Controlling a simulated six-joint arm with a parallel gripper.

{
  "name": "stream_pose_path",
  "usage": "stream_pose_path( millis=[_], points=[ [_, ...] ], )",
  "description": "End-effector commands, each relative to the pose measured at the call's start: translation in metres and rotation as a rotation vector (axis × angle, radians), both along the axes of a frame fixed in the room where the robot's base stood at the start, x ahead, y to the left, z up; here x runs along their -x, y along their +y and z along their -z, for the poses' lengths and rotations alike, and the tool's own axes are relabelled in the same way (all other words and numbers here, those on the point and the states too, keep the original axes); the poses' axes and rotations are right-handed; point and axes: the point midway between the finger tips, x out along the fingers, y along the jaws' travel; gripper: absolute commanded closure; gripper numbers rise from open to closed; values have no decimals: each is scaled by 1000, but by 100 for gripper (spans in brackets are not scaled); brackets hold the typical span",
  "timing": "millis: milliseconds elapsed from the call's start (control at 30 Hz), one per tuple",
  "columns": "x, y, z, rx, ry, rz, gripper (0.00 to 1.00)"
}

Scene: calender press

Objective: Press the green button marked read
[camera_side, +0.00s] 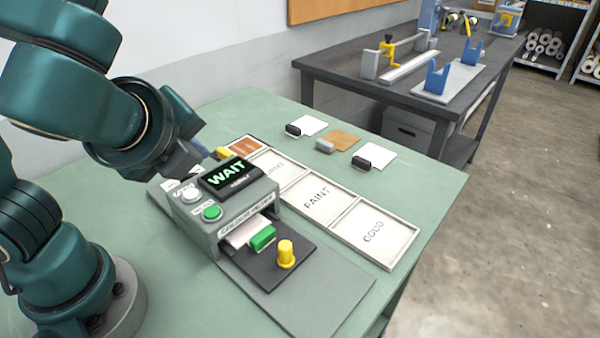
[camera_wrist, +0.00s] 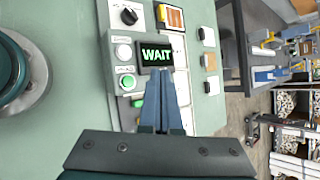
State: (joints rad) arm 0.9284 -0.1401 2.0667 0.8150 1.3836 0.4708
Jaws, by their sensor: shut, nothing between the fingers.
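The green button (camera_side: 212,212) sits on the top of a grey box-shaped machine (camera_side: 205,235), in front of a white button (camera_side: 191,196). The green button also shows in the wrist view (camera_wrist: 128,82), left of the fingers; its small label is too small to read. The machine's black display (camera_side: 229,175) reads WAIT in green. My gripper (camera_side: 202,150) is shut and empty, above and behind the machine in the side view, apart from the green button. In the wrist view its fingertips (camera_wrist: 161,72) overlap the lower edge of the display.
A green block (camera_side: 263,237) and a yellow knob (camera_side: 286,254) stand at the machine's front. White trays marked FAINT (camera_side: 318,200) and GOOD (camera_side: 374,233) lie to its right. Several small blocks with cards (camera_side: 341,140) lie behind.

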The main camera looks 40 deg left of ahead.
Motion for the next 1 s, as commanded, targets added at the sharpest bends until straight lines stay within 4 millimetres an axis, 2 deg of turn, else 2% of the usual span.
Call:
stream_pose_path(
  millis=[300,500,700,1000],
  points=[
    [1,1,45,-6,4,2,100],
    [0,0,65,-4,2,2,100],
    [0,0,73,-1,0,1,100],
    [0,0,73,1,0,1,100]
  ],
)
